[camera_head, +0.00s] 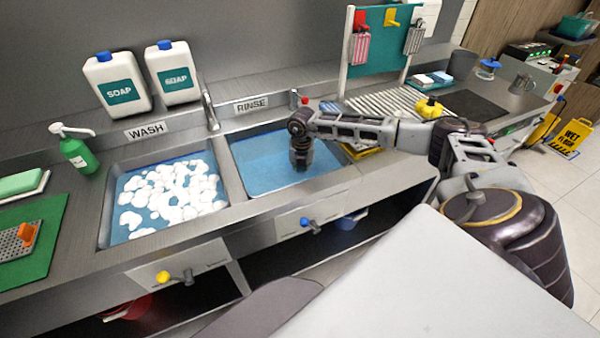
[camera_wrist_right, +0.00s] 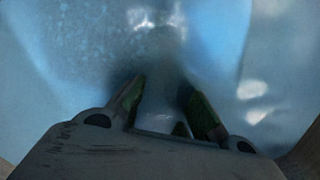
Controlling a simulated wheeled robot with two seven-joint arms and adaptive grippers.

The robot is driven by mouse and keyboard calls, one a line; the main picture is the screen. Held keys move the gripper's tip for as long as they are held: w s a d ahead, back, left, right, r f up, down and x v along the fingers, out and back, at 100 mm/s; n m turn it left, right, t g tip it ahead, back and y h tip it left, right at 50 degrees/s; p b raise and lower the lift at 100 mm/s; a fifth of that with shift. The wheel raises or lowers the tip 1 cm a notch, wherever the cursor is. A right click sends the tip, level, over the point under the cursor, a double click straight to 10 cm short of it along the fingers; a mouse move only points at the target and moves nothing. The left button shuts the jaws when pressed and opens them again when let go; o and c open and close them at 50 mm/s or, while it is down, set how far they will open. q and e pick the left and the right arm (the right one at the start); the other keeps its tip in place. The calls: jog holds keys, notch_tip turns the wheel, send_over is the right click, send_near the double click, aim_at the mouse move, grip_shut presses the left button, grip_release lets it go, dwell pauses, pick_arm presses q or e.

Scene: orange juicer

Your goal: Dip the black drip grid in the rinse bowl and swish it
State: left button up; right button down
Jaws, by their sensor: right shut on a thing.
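The rinse bowl is the blue-lined basin (camera_head: 262,172) in front of the RINSE sign in the head view. My right gripper (camera_head: 301,165) points down into it, with its tips at or below the water level. In the right wrist view, hazy blue surrounds the gripper (camera_wrist_right: 166,98). Its green-padded fingers are shut on a pale grey thing (camera_wrist_right: 158,118), which is blurred. A dark, hazy patch lies just beyond the fingertips. I cannot clearly make out the black drip grid in either view. My left gripper is out of view.
The wash basin (camera_head: 106,225) with white foam is left of the rinse bowl, across a metal divider. A tap (camera_head: 210,112) stands behind the divider. A drying rack (camera_head: 385,103) is to the right. Soap bottles (camera_head: 117,84) and a green pump bottle (camera_head: 78,152) stand at the left.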

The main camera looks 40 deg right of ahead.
jog(key=shift+s+d, duration=0.2)
jog(key=shift+d, duration=0.45)
jog(key=shift+s+d, duration=0.1)
jog(key=shift+d, duration=0.55)
jog(key=shift+s+d, duration=0.15)
jog(key=shift+d, duration=0.4)
jog(key=shift+r, duration=0.25)
jog(key=shift+r+p, duration=0.45)
jog(key=shift+p, duration=0.05)
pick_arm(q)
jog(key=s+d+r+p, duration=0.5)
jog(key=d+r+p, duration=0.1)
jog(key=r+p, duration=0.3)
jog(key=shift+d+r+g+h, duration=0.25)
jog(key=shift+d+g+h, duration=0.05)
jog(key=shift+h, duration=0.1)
pick_arm(e)
notch_tip(320, 180, up, 15)
